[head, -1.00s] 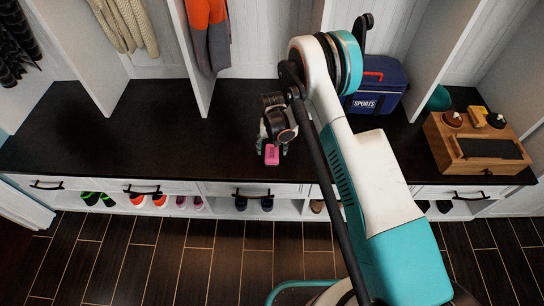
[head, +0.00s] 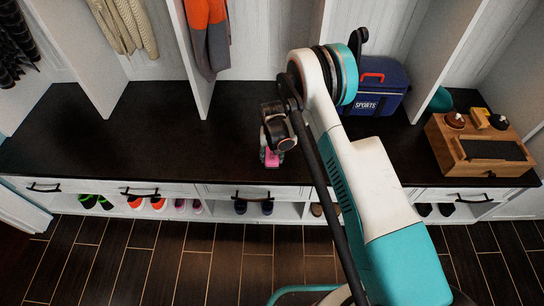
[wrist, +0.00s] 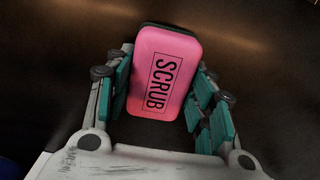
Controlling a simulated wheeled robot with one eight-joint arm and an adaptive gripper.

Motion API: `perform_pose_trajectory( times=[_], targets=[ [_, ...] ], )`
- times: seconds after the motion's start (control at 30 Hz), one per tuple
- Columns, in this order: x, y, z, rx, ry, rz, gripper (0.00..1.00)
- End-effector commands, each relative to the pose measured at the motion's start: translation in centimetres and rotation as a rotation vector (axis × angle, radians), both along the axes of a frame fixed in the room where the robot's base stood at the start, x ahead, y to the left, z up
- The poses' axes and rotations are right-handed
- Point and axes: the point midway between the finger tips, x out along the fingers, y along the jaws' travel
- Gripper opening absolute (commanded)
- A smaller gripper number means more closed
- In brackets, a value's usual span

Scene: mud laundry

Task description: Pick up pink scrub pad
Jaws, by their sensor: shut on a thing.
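The pink scrub pad (wrist: 165,72) has a dark backing edge and the word SCRUB on its face. In the wrist view it sits between the teal-padded fingers of my gripper (wrist: 168,98), tilted slightly. My gripper is shut on it. In the head view my gripper (head: 271,157) is over the front part of the dark bench top, and the pad (head: 271,160) shows as a small pink patch partly hidden by the gripper. I cannot tell whether the pad touches the bench.
The dark bench top (head: 120,135) is clear to the left. A blue SPORTS box (head: 376,88) stands behind my arm. A wooden box (head: 470,165) with small items is at the right. Several shoes fill the shelf below, and clothes hang at the back left.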

Motion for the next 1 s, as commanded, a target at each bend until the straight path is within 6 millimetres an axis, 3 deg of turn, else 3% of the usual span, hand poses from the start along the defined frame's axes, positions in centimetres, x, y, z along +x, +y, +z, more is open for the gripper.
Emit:
perform_pose_trajectory(
  times=[0.17,0.37,0.8,1.0],
  targets=[
    [0.0,0.0,0.6,0.0,0.0,0.0,0.22],
    [0.0,0.0,3.0,0.0,0.0,0.0,0.22],
    [0.0,0.0,14.5,0.0,0.0,0.0,0.22],
    [0.0,0.0,18.2,0.0,0.0,0.0,0.22]
  ],
)
